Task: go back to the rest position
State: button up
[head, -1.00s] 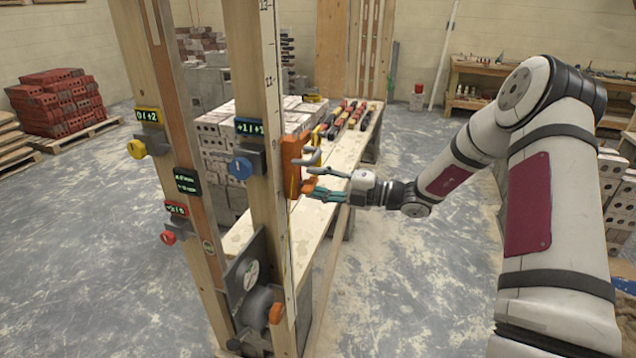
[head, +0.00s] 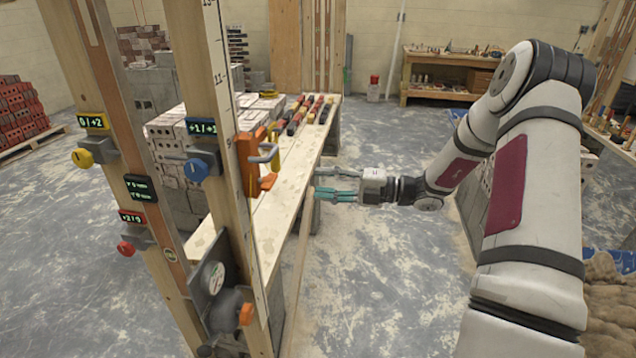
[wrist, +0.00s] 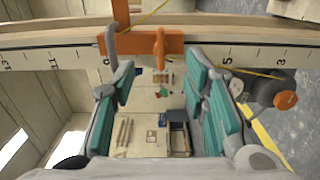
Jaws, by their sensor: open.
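My gripper (head: 336,184) is open and empty in the head view, its teal-padded fingers pointing left, to the right of the wooden post (head: 218,160). An orange clamp (head: 247,165) with a grey handle sits on the scale-marked side of that post. A visible gap lies between the fingertips and the clamp. In the wrist view the two teal fingers (wrist: 163,100) are spread apart, and the orange clamp (wrist: 142,46) on the numbered scale lies beyond them.
A long plank bench (head: 290,180) with several coloured tools runs behind the posts. Knobs in yellow (head: 82,158), blue (head: 196,170) and red (head: 126,248) stick out from the posts. A grey reel (head: 226,308) sits low. Open floor (head: 390,270) lies to the right.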

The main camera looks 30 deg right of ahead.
dwell(0.4)
jog(key=s+a+r+n+g+h, duration=0.3)
jog(key=s+a+r+n+g, duration=0.15)
jog(key=s+a+n, duration=0.5)
jog(key=s+a+r+n+g+h, duration=0.3)
jog(key=s+a+n+g, duration=0.25)
jog(key=n, duration=0.75)
jog(key=s+d+r+n+t+h, duration=0.1)
jog(key=s+r+n+t+h, duration=0.1)
jog(key=s+n, duration=0.5)
jog(key=s+d+r+n+t+h, duration=0.2)
jog(key=s+r+n+h, duration=0.3)
jog(key=n, duration=0.9)
jog(key=shift+s+d+r+t+h, duration=0.2)
jog(key=shift+s+t+h, duration=0.45)
jog(key=shift+s, duration=1)
jog(key=shift+c, duration=0.2)
